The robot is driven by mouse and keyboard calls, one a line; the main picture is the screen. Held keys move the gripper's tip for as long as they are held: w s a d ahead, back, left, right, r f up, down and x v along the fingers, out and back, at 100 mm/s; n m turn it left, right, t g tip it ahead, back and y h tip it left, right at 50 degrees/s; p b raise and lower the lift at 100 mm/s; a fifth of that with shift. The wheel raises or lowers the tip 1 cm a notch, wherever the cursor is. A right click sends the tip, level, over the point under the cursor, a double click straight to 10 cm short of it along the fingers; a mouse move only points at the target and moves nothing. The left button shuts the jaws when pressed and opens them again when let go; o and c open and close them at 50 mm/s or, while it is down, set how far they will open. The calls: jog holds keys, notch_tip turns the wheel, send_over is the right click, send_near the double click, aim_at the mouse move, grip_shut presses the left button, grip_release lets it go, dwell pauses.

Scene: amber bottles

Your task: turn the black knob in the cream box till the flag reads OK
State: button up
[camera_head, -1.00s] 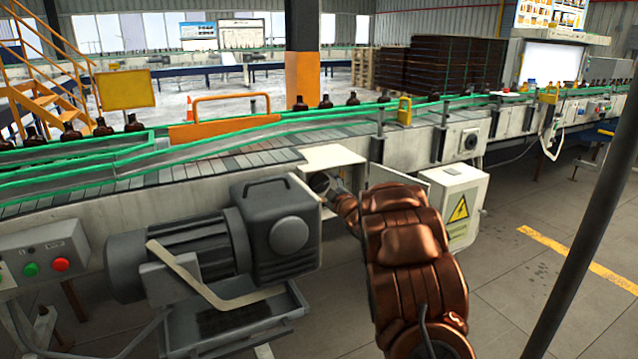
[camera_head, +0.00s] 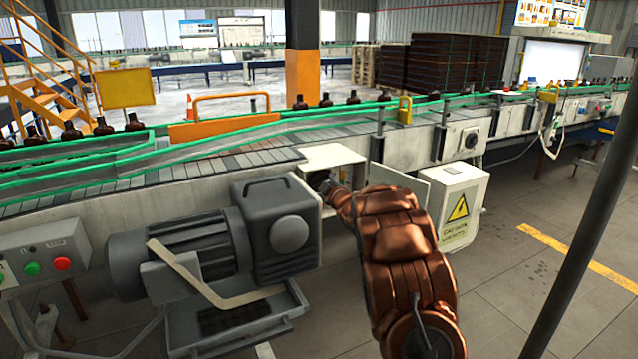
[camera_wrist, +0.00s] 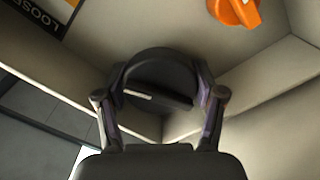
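The cream box (camera_head: 333,153) under the conveyor has its door open to the right. My gripper (camera_wrist: 160,88) reaches inside it, with one finger on each side of the black knob (camera_wrist: 155,78). No clear gap shows between fingers and knob, but whether they press on it I cannot tell. The knob's pale pointer line lies nearly level, tipping down to the right. The flag (camera_wrist: 36,12) at the upper left of the wrist view reads LOOSE, partly cut off.
An orange knob (camera_wrist: 234,10) is in the box, above and right of the black one. The box's side walls are close on both sides.

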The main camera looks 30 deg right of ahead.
jog(key=c, duration=0.3)
jog(key=shift+c, duration=0.2)
jog(key=shift+r+m+p, duration=0.1)
jog(key=shift+m+p, duration=0.2)
jog(key=shift+p, duration=0.1)
jog(key=m+p, duration=0.2)
jog(key=p, duration=0.1)
jog(key=shift+r+m, duration=0.2)
jog(key=shift+m, duration=0.1)
jog(key=shift+m+p, duration=0.9)
jog(key=shift+p, duration=0.05)
jog(key=m+p, duration=0.4)
jog(key=m, duration=0.1)
jog(key=shift+f+m+p, duration=0.2)
jog(key=shift+m+p, duration=0.85)
jog(key=shift+m, duration=0.75)
